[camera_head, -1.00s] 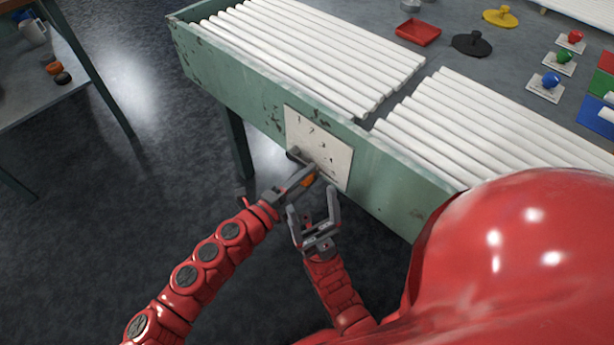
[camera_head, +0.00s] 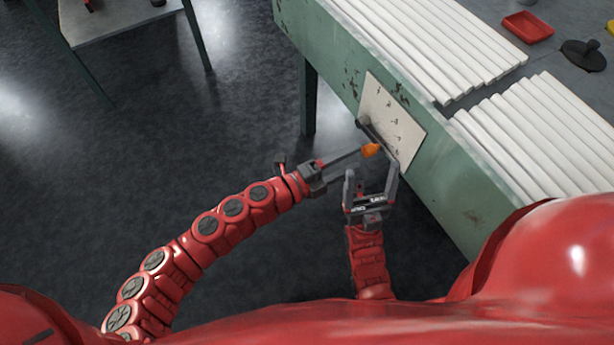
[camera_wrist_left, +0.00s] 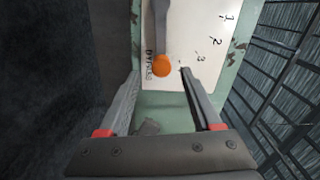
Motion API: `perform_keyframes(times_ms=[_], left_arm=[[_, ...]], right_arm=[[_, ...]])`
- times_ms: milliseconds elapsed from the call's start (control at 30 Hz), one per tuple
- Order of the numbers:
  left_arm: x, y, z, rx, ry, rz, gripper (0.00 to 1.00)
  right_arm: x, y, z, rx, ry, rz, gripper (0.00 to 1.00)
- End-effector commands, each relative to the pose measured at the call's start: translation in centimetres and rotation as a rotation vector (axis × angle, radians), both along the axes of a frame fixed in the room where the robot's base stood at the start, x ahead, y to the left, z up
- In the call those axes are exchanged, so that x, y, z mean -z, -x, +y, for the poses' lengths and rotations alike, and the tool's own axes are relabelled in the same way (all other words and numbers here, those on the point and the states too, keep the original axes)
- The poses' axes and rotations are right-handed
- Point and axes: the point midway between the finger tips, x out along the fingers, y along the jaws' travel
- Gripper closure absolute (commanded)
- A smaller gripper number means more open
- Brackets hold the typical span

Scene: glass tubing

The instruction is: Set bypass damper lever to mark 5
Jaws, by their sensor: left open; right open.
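The bypass damper lever is a dark bar with an orange knob (camera_head: 370,150), mounted at a pale numbered plate (camera_head: 376,98) on the green bench side. My left gripper (camera_head: 364,153) is open at the knob. In the left wrist view the orange knob (camera_wrist_left: 161,66) lies between the spread fingertips, with a gap to each. The dark lever bar (camera_wrist_left: 161,25) runs up from it. Marks 1, 2 and 3 show on the plate (camera_wrist_left: 190,20); the right-hand finger hides part of the scale beyond 3. My right gripper (camera_head: 371,184) is open and empty, just below the knob.
The green bench (camera_head: 440,165) holds rows of white tubes (camera_head: 440,45). A red tray (camera_head: 528,27) and a black lidded item (camera_head: 583,55) lie farther back. A side table (camera_head: 120,22) stands at upper left. Open dark floor lies left of the bench.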

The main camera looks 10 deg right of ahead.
Motion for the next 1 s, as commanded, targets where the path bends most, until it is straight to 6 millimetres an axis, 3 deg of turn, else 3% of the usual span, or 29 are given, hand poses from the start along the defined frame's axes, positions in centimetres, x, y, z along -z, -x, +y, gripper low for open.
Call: perform_keyframes(times_ms=[300, 500, 1000], left_arm=[[-0.1, 2.3, 7.1, -0.009, -0.002, 0.003, 0.35], [0.0, 3.4, 9.9, -0.007, -0.001, 0.001, 0.35], [0.0, 3.9, 10.9, -0.001, 0.0, 0.0, 0.35]], right_arm=[[-1.2, 0.0, 0.0, 0.0, 0.0, 0.0, 0.19], [-1.6, 0.0, 0.0, 0.0, 0.0, 0.0, 0.19], [-1.7, 0.0, 0.0, 0.0, 0.0, 0.0, 0.19]])
